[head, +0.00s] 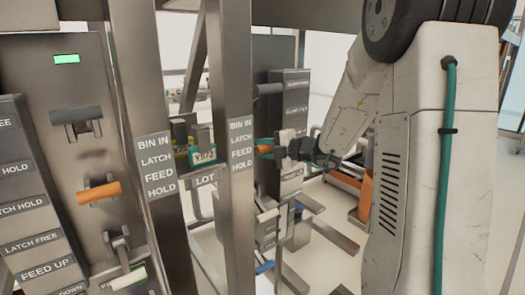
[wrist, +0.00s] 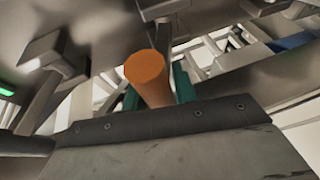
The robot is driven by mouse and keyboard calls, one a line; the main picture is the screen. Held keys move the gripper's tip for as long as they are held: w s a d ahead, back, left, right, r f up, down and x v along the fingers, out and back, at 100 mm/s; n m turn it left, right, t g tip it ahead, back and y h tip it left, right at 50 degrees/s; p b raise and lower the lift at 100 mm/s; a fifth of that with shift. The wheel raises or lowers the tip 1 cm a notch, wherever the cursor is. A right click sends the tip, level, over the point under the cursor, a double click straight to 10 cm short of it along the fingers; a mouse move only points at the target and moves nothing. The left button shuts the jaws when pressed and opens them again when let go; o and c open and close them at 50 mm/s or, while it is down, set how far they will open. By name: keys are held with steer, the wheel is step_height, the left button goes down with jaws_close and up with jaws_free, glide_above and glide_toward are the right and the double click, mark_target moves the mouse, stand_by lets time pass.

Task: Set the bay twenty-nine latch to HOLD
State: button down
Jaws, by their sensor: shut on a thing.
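My gripper (head: 275,146) reaches in from the right to the middle panel in the head view. It is shut on an orange lever handle (head: 263,150). In the wrist view the orange handle (wrist: 147,72) stands up between the green fingers of my gripper (wrist: 158,92), one finger on each side. The lever's base is hidden in the head view by the post and the gripper. A label (head: 241,143) on the post beside it reads BIN IN, LATCH, FEED, HOLD. No bay number twenty-nine can be read.
A nearer panel at left has a dark lever (head: 77,118), another orange lever (head: 99,192), a white-tipped lever (head: 124,279) and a lit green lamp (head: 66,58). Upright metal posts (head: 230,60) stand close to my gripper. A blue lever (head: 265,267) sits lower down.

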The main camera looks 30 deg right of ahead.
steer(key=shift+w+d+r, duration=0.1)
steer(key=shift+w+r, duration=0.05)
steer(key=shift+r, duration=0.15)
steer(key=c, duration=1.3)
jaws_free()
steer(key=shift+c, duration=0.2)
steer(key=shift+o, duration=1.1)
steer(key=shift+f, duration=0.15)
steer(key=v, duration=0.7)
steer(key=shift+s, duration=0.4)
steer(key=shift+d, duration=0.15)
